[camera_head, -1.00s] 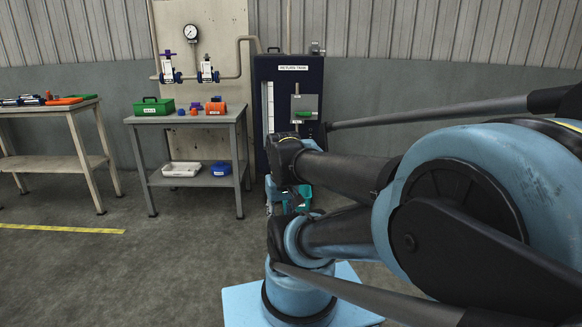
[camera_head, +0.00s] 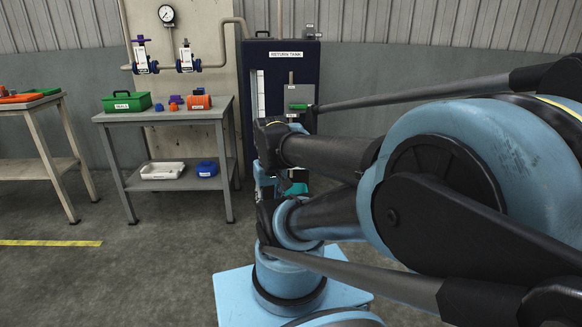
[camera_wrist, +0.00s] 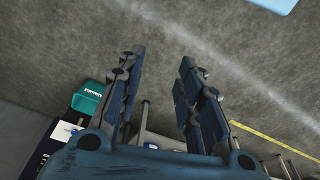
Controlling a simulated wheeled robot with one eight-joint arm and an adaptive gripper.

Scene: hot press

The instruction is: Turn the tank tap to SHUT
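The return tank (camera_head: 262,62) is a tall dark blue cabinet against the back wall in the head view. A green tap handle (camera_head: 299,106) lies roughly level on a grey plate (camera_head: 298,94) on its front. My arm passes close in front of the tank and hides its lower part. My gripper (camera_wrist: 160,62) is open and empty in the wrist view, its two fingers well apart over bare floor. I cannot make it out clearly in the head view. No tap handle shows in the wrist view.
A grey table (camera_head: 165,116) with a green box (camera_head: 127,102) and small parts stands left of the tank. Two valves hang on pipes above it. A teal bin (camera_wrist: 88,98) is beside the gripper in the wrist view. Open floor lies in front of the table.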

